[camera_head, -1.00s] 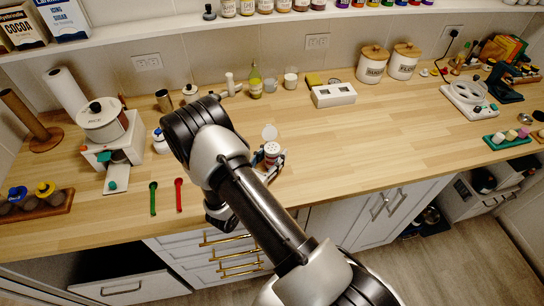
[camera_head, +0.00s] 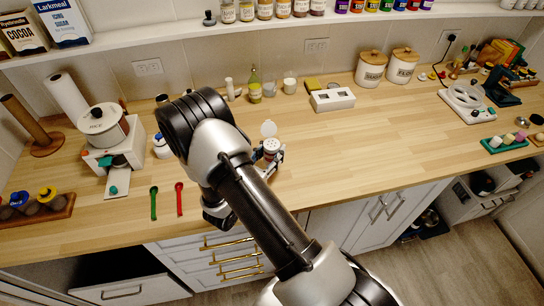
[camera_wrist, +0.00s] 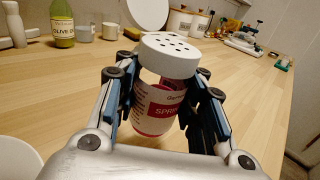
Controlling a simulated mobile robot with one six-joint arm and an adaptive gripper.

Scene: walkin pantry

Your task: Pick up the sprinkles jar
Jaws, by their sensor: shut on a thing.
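The sprinkles jar (camera_wrist: 160,108) is a clear-sided jar with a red and white label and a white cap pierced with holes. It is upright, slightly tilted, between the fingers of my gripper (camera_wrist: 165,88) in the wrist view. The fingers are shut on its sides. A round white flip lid (camera_wrist: 145,12) stands open behind the cap. In the head view the jar's cap (camera_head: 270,145) shows just right of my arm, with my gripper (camera_head: 269,156) around it. The jar's base is partly hidden, so any gap to the counter is hard to judge.
The wooden counter (camera_head: 380,130) is clear to the right of the jar. Red (camera_head: 179,199) and green (camera_head: 153,203) spoons lie left of my arm. An olive oil bottle (camera_head: 255,86) and small jars stand behind. A white box (camera_head: 332,99) and two canisters (camera_head: 371,69) stand back right.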

